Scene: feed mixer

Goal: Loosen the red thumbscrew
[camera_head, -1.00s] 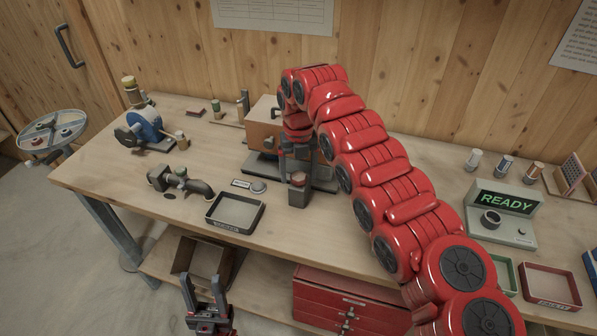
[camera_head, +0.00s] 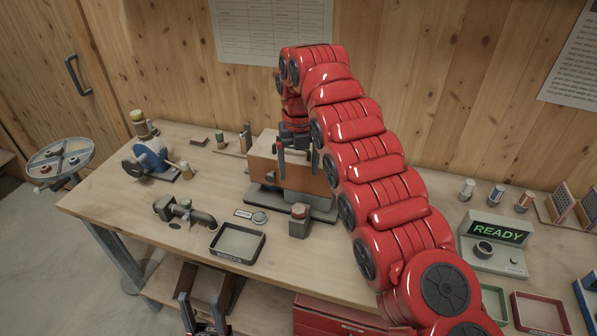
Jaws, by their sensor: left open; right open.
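An orange-brown box (camera_head: 262,165) on a dark base stands behind the block. A READY display (camera_head: 495,233) stands at right. My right arm hides the bench's middle right.

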